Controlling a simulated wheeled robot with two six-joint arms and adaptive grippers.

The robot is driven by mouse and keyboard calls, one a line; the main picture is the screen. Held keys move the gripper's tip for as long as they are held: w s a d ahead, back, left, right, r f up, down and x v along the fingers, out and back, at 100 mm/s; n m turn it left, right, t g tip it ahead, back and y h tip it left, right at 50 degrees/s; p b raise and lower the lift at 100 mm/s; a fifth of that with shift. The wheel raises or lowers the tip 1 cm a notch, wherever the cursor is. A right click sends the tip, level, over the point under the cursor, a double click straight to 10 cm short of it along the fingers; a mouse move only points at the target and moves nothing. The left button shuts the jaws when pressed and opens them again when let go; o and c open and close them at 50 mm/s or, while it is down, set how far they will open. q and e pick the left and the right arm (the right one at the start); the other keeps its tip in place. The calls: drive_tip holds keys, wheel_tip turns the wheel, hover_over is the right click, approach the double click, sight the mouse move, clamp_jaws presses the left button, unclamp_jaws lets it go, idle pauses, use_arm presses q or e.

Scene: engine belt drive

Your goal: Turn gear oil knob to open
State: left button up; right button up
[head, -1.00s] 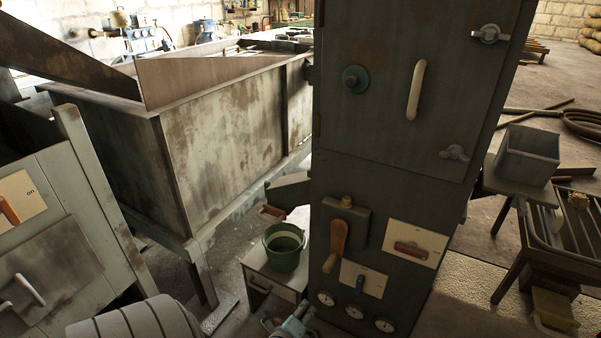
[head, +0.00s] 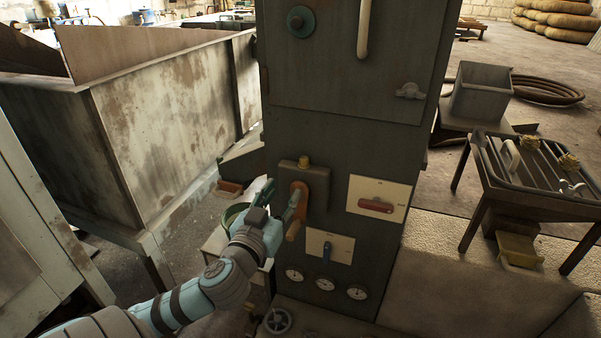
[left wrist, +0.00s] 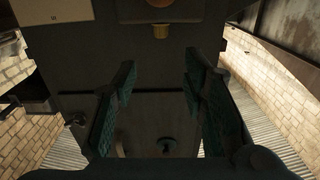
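The dark cabinet (head: 340,150) has several controls, and I cannot read which is the gear oil knob. A round teal knob (head: 300,21) is on the upper door. My left gripper (head: 278,197) is in front of the cabinet, overlapping the lever in the head view; contact is unclear. In the left wrist view its fingers (left wrist: 158,95) are apart and empty. My right gripper is out of view.
A red handle on a pale plate (head: 375,205) is right of the lever, with several gauges (head: 325,280) below. A large rusty metal bin (head: 165,130) stands left, and a barred table (head: 530,165) right.

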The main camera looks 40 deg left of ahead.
sight(303, 160)
use_arm(q)
drive_tip(key=b+x, duration=0.1)
drive_tip(key=x, duration=1.3)
drive_tip(key=shift+s, duration=0.1)
clamp_jaws()
